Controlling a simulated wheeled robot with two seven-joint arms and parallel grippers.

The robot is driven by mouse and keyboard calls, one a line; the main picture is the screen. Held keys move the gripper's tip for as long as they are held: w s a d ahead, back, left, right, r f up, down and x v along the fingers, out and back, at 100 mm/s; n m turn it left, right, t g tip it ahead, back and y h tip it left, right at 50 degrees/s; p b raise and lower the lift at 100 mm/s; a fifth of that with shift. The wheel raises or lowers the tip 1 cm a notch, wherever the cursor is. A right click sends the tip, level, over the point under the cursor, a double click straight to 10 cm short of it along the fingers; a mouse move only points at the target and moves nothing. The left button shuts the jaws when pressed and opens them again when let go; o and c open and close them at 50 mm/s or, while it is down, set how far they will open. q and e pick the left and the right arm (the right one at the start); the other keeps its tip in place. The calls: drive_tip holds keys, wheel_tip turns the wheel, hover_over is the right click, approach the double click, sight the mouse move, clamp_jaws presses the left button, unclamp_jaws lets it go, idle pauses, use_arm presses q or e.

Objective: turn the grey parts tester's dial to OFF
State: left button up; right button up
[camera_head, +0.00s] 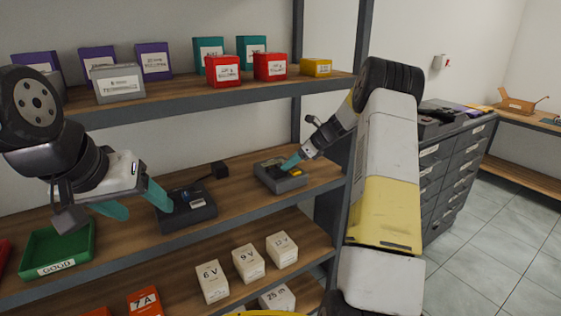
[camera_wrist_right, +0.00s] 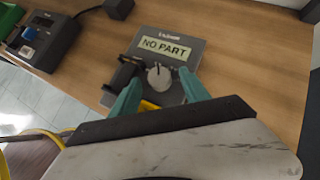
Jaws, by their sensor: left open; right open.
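The grey parts tester (camera_head: 280,178) sits on the middle shelf, partly covered by my right gripper (camera_head: 289,163) in the head view. In the right wrist view its display (camera_wrist_right: 166,48) reads "NO PART". Below the display is a round pale grey dial (camera_wrist_right: 160,78) with a dark mark near its upper edge; its position labels are too small to read. My right gripper (camera_wrist_right: 158,93) is open, its teal fingers either side of the dial. I cannot tell whether they touch it.
A black device (camera_head: 188,208) with a blue part stands left of the tester, also in the right wrist view (camera_wrist_right: 42,42). A black adapter (camera_head: 219,169) lies behind. A green GOOD tray (camera_head: 58,262) is at left. Boxes fill the shelves above and below.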

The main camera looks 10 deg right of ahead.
clamp_jaws()
drive_tip(key=n, duration=0.1)
drive_tip(key=n+g, duration=0.1)
drive_tip(key=n+g+y, duration=0.1)
drive_tip(key=shift+w+d+f, duration=0.1)
drive_tip(key=shift+w+d, duration=0.1)
drive_tip(key=shift+w, duration=0.05)
drive_tip(key=shift+w+n+g+y, duration=0.2)
drive_tip(key=shift+n+g+y, duration=0.2)
drive_tip(key=shift+n+g, duration=0.85)
drive_tip(key=shift+n, duration=0.25)
